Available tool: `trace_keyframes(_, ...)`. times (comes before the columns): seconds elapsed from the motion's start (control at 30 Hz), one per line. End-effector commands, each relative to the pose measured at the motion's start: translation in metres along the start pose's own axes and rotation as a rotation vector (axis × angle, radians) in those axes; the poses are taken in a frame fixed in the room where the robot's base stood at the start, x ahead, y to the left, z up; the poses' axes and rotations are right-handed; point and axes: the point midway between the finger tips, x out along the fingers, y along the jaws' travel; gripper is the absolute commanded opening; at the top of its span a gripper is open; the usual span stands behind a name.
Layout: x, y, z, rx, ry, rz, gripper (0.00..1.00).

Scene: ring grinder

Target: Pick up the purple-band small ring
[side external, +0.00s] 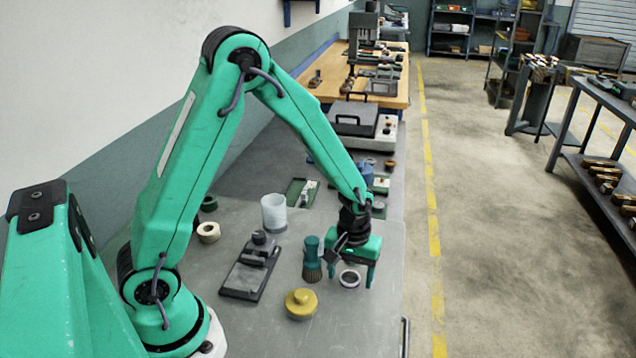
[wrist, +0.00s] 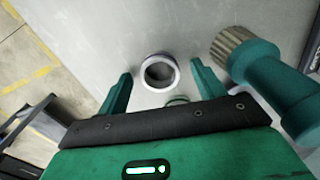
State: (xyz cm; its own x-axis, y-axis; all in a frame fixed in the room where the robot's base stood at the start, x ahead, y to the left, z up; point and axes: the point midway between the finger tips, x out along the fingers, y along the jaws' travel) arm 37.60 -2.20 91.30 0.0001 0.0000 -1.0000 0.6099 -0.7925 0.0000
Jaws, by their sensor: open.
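A small pale ring (side external: 350,285) with a dark inside lies flat on the grey bench below my gripper. In the wrist view the ring (wrist: 174,76) looks whitish with a faint purple tint, but a purple band is hard to make out. My gripper (side external: 352,271) points down, open and empty, above the ring. In the wrist view the open gripper (wrist: 161,70) has one finger on each side of the ring, with gaps on both sides. I cannot tell how high the fingertips are above the bench.
A teal brush (side external: 312,258) stands close left of my gripper. A yellow knobbed piece (side external: 300,304), a black fixture (side external: 252,266), a white cup (side external: 274,213) and a cream ring (side external: 208,232) stand farther left. The bench right of the ring is clear to its edge.

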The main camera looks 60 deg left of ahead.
Motion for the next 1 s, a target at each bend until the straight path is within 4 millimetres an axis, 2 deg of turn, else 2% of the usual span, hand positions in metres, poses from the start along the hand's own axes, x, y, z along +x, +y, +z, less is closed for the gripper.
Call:
trace_keyframes(0.37, -0.0003, -0.0001, 0.0, 0.0, 0.0, 0.0, 0.68)
trace_keyframes(0.4, -0.0003, -0.0001, 0.0, 0.0, 0.0, 0.0, 0.66)
trace_keyframes(0.63, -0.0003, 0.0, 0.0, 0.0, 0.0, 0.0, 0.21)
trace_keyframes(0.67, -0.0003, 0.0, 0.0, 0.0, 0.0, 0.0, 0.18)
trace_keyframes(1.0, -0.0021, 0.0001, -0.0002, 0.0, 0.001, 0.001, 0.18)
